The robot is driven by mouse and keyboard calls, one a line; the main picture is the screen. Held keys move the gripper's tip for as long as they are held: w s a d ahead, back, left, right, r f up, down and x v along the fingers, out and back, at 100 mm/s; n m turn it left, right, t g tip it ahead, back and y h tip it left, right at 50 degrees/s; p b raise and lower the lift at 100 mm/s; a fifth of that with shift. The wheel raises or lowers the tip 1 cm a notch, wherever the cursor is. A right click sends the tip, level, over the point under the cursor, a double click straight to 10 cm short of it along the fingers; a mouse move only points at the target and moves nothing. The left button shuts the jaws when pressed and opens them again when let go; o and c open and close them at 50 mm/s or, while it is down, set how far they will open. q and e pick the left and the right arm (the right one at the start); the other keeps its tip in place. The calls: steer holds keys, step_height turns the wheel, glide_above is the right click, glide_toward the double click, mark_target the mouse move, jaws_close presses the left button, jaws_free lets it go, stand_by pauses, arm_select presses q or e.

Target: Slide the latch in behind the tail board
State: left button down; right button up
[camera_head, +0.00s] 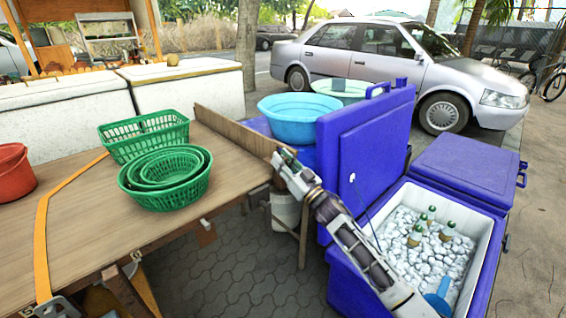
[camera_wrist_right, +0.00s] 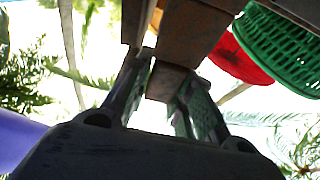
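The tail board (camera_head: 238,132) is a long brown plank standing on edge along the table's far right end. My right gripper (camera_head: 284,162) reaches up from the lower right to the near end of this board, at the table corner. In the right wrist view its fingers (camera_wrist_right: 168,92) close on both sides of a small brown wooden block, which I take as the latch (camera_wrist_right: 168,83). Brown wooden pieces (camera_wrist_right: 186,35) lie just beyond the block. I cannot tell how far the latch sits behind the board.
Green baskets (camera_head: 165,178) and a red bucket (camera_head: 14,172) stand on the wooden table (camera_head: 95,225), with an orange strap (camera_head: 42,245) across it. A blue basin (camera_head: 298,120) is behind the board. An open blue cooler (camera_head: 362,150) with ice and bottles stands right of my arm.

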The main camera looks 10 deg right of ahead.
steer(key=v, duration=1.2)
stand_by(0.7)
steer(key=shift+f, duration=0.1)
stand_by(0.4)
